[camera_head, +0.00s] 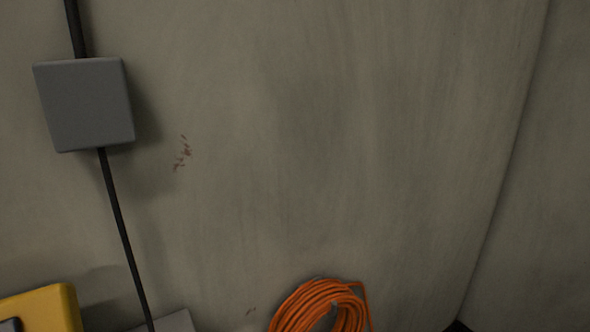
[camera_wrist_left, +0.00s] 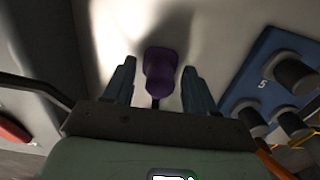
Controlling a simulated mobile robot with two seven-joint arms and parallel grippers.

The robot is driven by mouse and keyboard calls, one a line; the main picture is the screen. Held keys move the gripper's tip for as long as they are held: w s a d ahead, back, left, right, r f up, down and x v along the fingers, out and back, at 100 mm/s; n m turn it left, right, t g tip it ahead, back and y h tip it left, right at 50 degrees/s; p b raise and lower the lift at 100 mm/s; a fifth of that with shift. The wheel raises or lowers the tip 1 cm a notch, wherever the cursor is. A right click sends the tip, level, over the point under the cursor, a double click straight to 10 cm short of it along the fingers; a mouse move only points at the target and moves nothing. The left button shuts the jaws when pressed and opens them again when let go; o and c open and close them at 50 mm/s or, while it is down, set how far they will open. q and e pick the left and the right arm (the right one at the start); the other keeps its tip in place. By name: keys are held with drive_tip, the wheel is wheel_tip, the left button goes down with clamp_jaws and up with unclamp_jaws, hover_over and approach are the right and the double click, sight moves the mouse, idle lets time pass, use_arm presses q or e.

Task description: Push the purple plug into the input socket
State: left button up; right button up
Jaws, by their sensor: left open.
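In the left wrist view, my left gripper (camera_wrist_left: 158,68) is open, with one dark finger on each side of the purple plug (camera_wrist_left: 160,75). Gaps show between the plug and both fingers. A thin dark lead runs from the plug's near end toward the gripper body. A pale surface with a shadow lies behind the plug. I cannot make out the input socket in either view. The plug and my grippers are not in the head view.
In the wrist view, a blue panel (camera_wrist_left: 253,78) marked 5 carries several dark round fittings at right, with orange and yellow cables below. A red object (camera_wrist_left: 12,131) is at left. The head view shows a wall, grey box (camera_head: 84,104), orange cable coil (camera_head: 300,303) and yellow object (camera_head: 50,306).

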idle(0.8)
use_arm(q)
clamp_jaws()
drive_tip(key=shift+r, duration=0.15)
drive_tip(key=shift+r+p, duration=1.85)
drive_tip(key=shift+r, duration=1)
drive_tip(key=shift+s, duration=0.1)
